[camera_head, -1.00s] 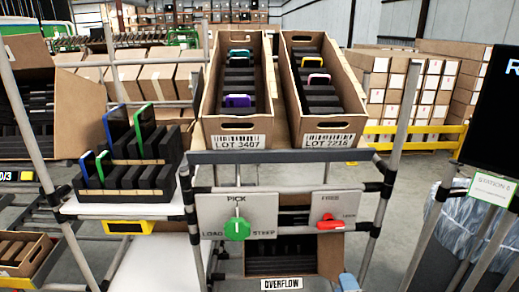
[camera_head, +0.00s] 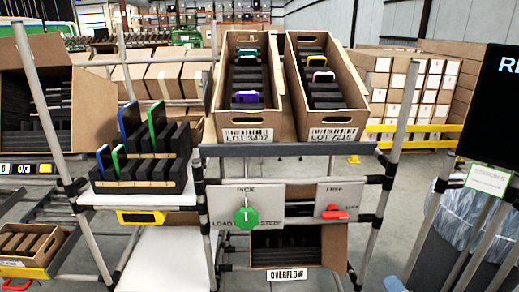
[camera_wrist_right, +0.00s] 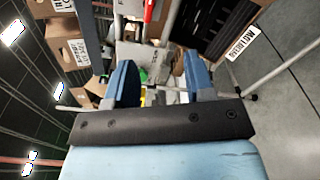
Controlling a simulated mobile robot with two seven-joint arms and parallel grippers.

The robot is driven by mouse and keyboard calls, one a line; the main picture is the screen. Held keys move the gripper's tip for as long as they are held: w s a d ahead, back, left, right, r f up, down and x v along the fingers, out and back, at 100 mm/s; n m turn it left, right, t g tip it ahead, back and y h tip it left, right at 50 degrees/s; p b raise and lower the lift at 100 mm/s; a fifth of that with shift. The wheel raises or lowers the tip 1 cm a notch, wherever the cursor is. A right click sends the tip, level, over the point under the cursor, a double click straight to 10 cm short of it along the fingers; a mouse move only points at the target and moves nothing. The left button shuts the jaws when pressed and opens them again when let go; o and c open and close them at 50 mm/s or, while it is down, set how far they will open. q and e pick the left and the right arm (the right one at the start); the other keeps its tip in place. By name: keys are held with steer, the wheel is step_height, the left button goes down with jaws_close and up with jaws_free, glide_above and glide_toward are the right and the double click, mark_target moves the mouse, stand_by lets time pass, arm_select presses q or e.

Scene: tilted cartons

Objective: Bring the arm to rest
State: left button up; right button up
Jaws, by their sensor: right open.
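My right gripper (camera_wrist_right: 158,62) is open in the right wrist view, its two blue fingers apart with nothing held between them. In the head view only a small blue piece of my right arm (camera_head: 393,285) shows at the bottom edge, right of the overflow carton. The gripper appears clear of the rack; its exact distance from it is hard to tell. My left gripper is not in view.
Two tilted cartons, lot 3407 (camera_head: 247,134) and lot 7216 (camera_head: 332,134), sit on the rack above a green knob (camera_head: 246,217) and a red handle (camera_head: 335,213). The overflow carton (camera_head: 332,245) is below. A black foam holder (camera_head: 140,187) stands left, a bin (camera_head: 448,230) right.

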steer(key=s+a+f+m+g+y, duration=0.1)
steer(key=s+a+f+m+g, duration=0.15)
steer(key=s+f+m, duration=0.35)
steer(key=s+a+f+m+g, duration=0.1)
steer(key=s+f+m+g, duration=0.15)
steer(key=s+m, duration=0.4)
steer(key=s+a+f+m+g+y, duration=0.1)
steer(key=s+f+m+g, duration=0.25)
steer(key=s, duration=0.55)
steer(key=w+a+r+m+t, duration=0.25)
steer(key=a+m, duration=0.25)
steer(key=a, duration=0.5)
arm_select(q)
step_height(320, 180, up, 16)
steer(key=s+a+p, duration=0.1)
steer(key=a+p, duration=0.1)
steer(key=p, duration=2.2)
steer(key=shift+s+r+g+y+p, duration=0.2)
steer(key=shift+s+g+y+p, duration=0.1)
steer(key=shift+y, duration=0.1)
arm_select(e)
step_height(320, 180, up, 17)
steer(key=s+d, duration=0.1)
steer(key=shift+s+d+g+h, duration=0.25)
steer(key=shift+s+g+h, duration=0.05)
steer(key=shift+s, duration=0.05)
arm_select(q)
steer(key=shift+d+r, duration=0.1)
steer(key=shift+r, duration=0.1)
